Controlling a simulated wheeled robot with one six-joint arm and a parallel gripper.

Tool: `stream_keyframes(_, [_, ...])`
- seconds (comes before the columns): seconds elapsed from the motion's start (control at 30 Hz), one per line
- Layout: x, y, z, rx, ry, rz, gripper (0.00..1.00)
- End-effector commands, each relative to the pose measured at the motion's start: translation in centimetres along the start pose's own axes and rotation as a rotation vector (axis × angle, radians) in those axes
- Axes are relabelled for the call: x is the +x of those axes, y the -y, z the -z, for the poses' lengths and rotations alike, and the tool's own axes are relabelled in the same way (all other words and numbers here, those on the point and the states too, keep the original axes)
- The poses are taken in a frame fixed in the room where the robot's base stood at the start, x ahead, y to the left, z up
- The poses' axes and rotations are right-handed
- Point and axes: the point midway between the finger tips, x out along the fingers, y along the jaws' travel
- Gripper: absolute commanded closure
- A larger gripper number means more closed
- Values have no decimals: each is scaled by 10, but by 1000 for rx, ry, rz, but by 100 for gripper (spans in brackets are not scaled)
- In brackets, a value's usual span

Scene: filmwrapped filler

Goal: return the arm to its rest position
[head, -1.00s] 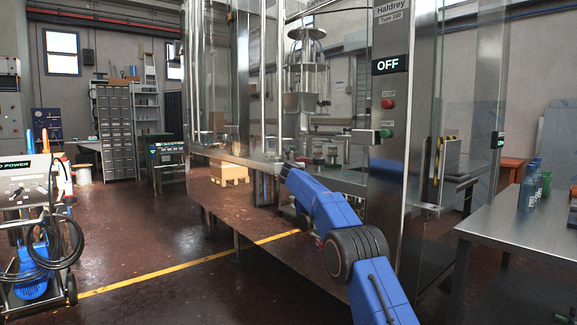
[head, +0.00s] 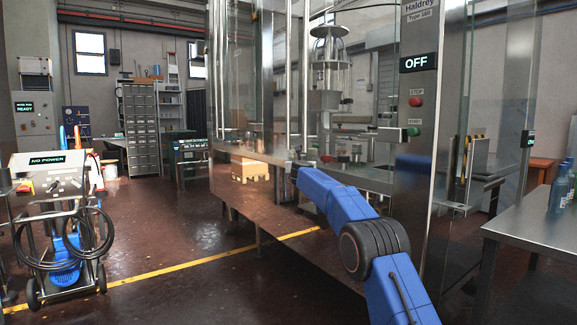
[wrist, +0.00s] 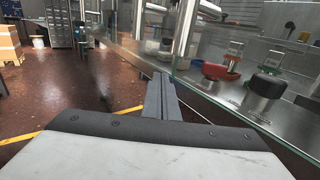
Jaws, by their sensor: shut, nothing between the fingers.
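My blue arm (head: 345,205) reaches from the bottom right of the head view up and left, in front of the glass-walled filling machine (head: 420,150). My gripper (wrist: 158,80) shows in the wrist view, its fingers together with nothing between them. They point ahead, close to the machine's glass and steel edge in that picture; I cannot tell the exact gap.
The machine's display (head: 419,63) reads OFF. A steel table (head: 530,225) is at right, a NO POWER cart (head: 50,185) at left. Open floor (head: 160,235) lies between cart and machine.

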Motion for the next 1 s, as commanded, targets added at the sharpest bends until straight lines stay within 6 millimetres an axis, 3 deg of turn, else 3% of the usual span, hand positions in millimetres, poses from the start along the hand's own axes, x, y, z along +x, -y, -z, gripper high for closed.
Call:
stream_keyframes(0.2, [-23, -32, 0, -1, 0, -3, 100])
stream_keyframes(0.47, [-36, -48, -1, -3, 1, -2, 100])
stream_keyframes(0.67, [-55, -38, -26, -116, 15, -35, 100])
stream_keyframes(1.0, [-136, -4, -82, -548, 49, -169, 100])
